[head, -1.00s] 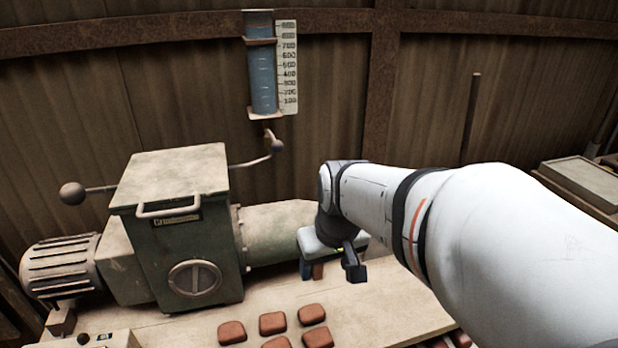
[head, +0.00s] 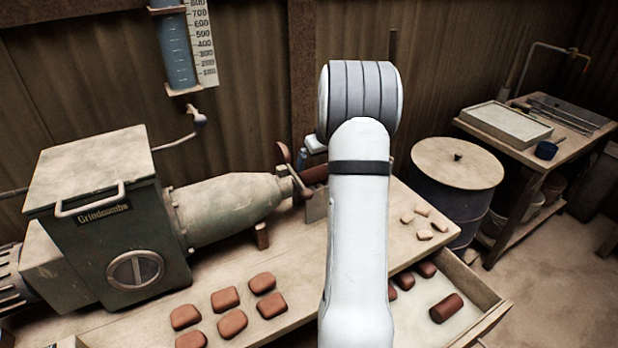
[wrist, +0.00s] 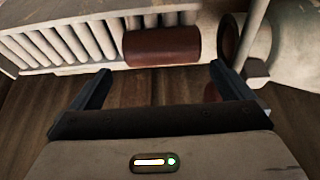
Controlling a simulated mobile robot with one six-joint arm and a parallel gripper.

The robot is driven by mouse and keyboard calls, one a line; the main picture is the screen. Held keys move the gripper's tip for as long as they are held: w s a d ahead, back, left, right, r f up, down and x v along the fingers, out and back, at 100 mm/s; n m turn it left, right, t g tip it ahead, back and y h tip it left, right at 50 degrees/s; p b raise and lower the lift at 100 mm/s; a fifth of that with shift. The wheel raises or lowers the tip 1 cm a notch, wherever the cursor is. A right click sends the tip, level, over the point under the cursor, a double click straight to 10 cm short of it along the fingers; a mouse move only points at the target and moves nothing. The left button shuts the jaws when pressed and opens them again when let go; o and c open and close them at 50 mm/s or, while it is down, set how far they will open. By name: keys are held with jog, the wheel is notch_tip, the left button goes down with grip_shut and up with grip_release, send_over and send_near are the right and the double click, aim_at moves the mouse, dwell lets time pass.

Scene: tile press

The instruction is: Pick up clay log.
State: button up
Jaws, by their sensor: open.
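A dark reddish-brown clay log (head: 315,172) lies at the outlet end of the green machine in the head view, partly hidden by my arm. In the wrist view the clay log (wrist: 163,46) lies crosswise just beyond my fingertips, beside a row of pale rollers (wrist: 70,42). My gripper (wrist: 160,70) is open and empty, its two fingers apart, with the log ahead of the gap between them. In the head view my arm hides most of the gripper.
The green machine (head: 105,215) has a tapered barrel (head: 228,208); its round outlet (wrist: 240,45) is close right of the log in the wrist view. Several clay blocks (head: 225,299) lie on the bench. An open drawer (head: 470,331) holds more clay pieces. A drum (head: 458,165) stands right.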

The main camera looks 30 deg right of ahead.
aim_at(314, 170)
jog(key=p+x, duration=0.1)
jog(key=x, duration=0.6)
jog(key=shift+a, duration=0.15)
jog(key=shift+c, duration=0.4)
jog(key=shift+w+r, duration=0.1)
jog(key=shift+r, duration=0.05)
jog(key=c, duration=0.9)
